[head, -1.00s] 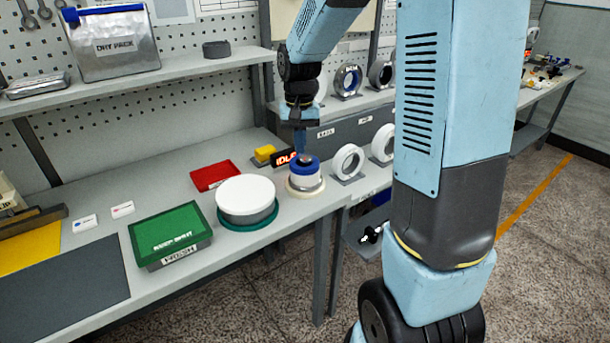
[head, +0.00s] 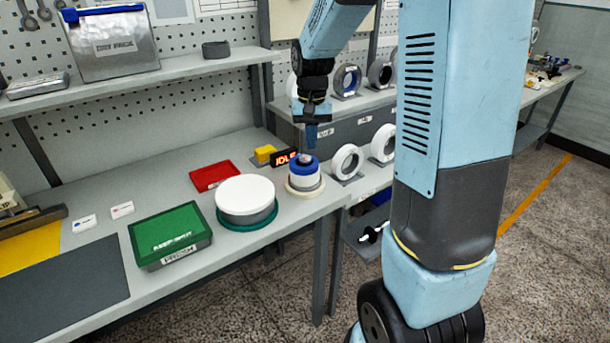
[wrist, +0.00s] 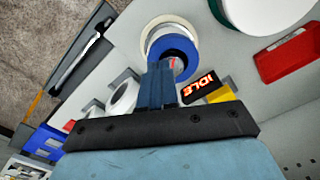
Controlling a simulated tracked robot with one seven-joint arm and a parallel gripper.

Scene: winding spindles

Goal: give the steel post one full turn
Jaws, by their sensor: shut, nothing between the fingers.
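The winding spindle (head: 304,181) stands near the front right of the bench, with a blue ring on top, a white band below and a cream base. The small steel post (head: 305,158) shows at the centre of the blue ring. In the wrist view the closed fingertips (wrist: 161,66) cover part of the ring's middle.
A lit IDLE sign (head: 285,158) and a yellow block (head: 265,153) stand just behind the spindle. A white-topped drum (head: 246,194) is to its left, a white ring (head: 347,161) to its right. A green box (head: 170,236) and red tray (head: 215,176) are farther left.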

